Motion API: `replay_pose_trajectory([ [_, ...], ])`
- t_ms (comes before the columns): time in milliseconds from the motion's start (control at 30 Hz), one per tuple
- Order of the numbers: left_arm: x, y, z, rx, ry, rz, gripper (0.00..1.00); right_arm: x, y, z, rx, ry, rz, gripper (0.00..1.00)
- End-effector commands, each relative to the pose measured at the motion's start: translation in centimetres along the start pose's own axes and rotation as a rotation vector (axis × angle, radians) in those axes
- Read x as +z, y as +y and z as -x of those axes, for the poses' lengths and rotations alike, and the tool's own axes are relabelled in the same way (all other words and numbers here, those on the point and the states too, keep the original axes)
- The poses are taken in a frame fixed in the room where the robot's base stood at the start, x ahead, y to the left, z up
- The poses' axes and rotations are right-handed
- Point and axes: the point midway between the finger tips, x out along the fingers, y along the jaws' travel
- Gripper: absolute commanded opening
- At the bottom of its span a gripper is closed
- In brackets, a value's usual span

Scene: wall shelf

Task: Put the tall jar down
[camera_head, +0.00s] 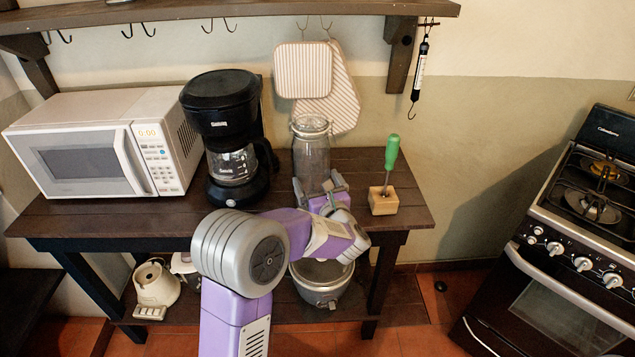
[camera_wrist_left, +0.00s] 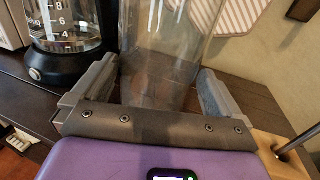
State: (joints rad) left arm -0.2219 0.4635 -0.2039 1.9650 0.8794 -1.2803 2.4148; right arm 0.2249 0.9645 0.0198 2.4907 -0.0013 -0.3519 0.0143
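The tall jar (camera_head: 311,158) is clear glass with a lid and stands upright at the back of the dark wooden table, right of the coffee maker. My left gripper (camera_head: 321,188) is low at its near side, with a finger toward each side. In the left wrist view the jar (camera_wrist_left: 165,45) rises between the widely spread fingers (camera_wrist_left: 158,75). The inner pad of the right-hand finger shows bare. The gripper looks open; slight contact with the glass is hard to judge. The jar's base is partly hidden by my gripper. My right gripper is not in view.
The black coffee maker (camera_head: 222,135) stands close left of the jar, with a white microwave (camera_head: 105,143) beyond. A wooden block (camera_head: 383,201) holding a green-handled tool (camera_head: 391,155) is close right. The table (camera_head: 130,225) has bare room at front left. Striped potholders (camera_head: 303,72) hang behind.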

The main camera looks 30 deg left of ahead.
Motion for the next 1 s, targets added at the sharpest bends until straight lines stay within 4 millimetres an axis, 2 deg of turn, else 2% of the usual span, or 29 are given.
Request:
replay_pose_trajectory([
  [167, 0.4, 0.0, 0.1, -0.001, 0.000, 0.000, 1.00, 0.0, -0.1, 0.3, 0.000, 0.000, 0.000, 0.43],
  [233, 0.3, -0.1, 1.1, -0.003, 0.001, 0.001, 1.00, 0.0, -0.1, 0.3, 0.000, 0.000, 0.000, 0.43],
  [500, 0.3, -0.1, 6.8, -0.006, 0.002, -0.001, 1.00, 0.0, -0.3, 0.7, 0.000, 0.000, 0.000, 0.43],
  [700, 0.2, -0.1, 10.3, -0.003, 0.001, 0.000, 1.00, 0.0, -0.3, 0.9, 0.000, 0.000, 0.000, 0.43],
  [833, 0.2, -0.1, 11.6, -0.002, 0.000, 0.000, 1.00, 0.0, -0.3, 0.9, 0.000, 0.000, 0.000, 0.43],
  [1000, 0.2, 0.0, 12.1, 0.001, 0.000, 0.000, 1.00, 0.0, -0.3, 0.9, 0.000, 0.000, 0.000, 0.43],
])
